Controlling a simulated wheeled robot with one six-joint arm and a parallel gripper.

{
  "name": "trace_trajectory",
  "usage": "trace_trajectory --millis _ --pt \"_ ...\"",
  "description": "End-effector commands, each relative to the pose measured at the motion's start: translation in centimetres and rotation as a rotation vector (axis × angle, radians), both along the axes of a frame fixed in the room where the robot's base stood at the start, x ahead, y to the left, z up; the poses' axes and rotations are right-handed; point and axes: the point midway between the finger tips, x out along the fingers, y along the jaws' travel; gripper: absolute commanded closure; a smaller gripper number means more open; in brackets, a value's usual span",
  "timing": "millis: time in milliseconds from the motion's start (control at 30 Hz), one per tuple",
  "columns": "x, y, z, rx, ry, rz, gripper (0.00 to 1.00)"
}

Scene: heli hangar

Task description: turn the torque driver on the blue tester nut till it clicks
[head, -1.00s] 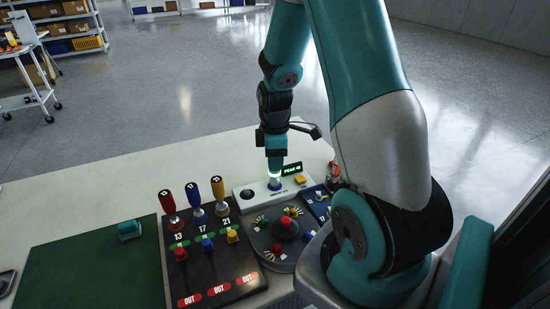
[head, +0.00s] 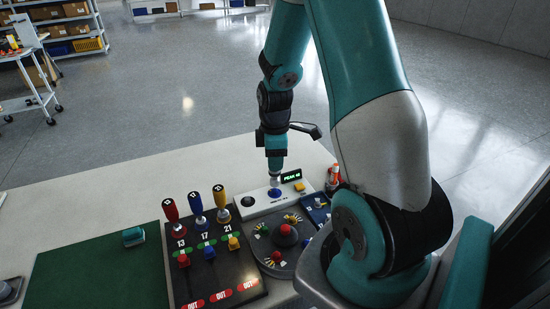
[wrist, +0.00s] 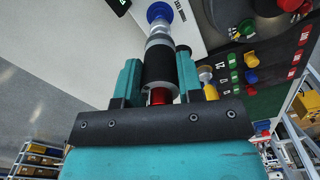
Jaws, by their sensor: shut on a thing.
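My gripper (wrist: 158,84) is shut on the torque driver (wrist: 160,62), which has a black body, a silver shaft and a red part between the jaws. In the head view my gripper (head: 276,166) hangs above the white tester (head: 258,203), with the driver's silver end pointing down. The blue tester nut (head: 275,193) is just below that end, and it also shows in the wrist view (wrist: 159,12). I cannot tell whether the tip touches the nut. The tester's display (head: 291,176) is lit with green text that appears to begin with "PEAK".
A black rack (head: 208,265) holds red, blue and yellow handled tools. A round grey dial with a red knob (head: 286,231) is close in front of the tester. The bench behind the tester is clear.

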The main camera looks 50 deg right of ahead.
Motion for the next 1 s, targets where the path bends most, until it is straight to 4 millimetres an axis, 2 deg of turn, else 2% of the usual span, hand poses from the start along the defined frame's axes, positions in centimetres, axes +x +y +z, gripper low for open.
trace_trajectory --millis 500,1000 --pt "0.0 0.0 4.0 -0.001 -0.001 0.000 1.00" --pt "0.0 0.0 3.9 0.000 0.000 0.000 1.00"
